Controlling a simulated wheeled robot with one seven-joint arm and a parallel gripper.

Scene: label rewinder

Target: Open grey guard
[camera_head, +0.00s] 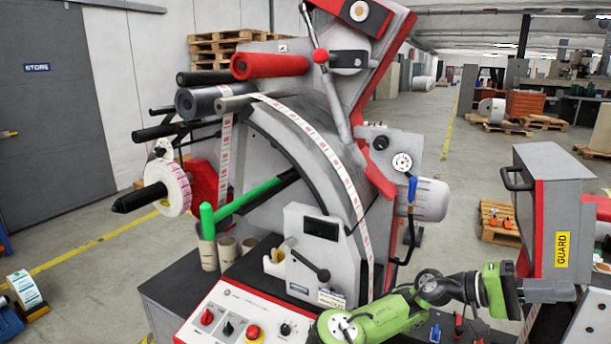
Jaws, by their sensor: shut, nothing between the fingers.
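The grey guard (520,160) stands at the right of the machine, with red edges, a yellow label reading GUARD (562,249) and a black handle (516,178) on its left part. My green arm reaches in from the bottom centre. My gripper (572,291) is grey, shut and empty, in front of the lower part of the guard and below the label. It is well below the handle. Whether it touches the guard cannot be told.
The label rewinder (300,130) fills the middle, with red and grey rollers, a lever, a label roll (177,188) and a green bar. A control panel (240,315) with red knobs lies at the front. Pallets and a red crate stand behind at right.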

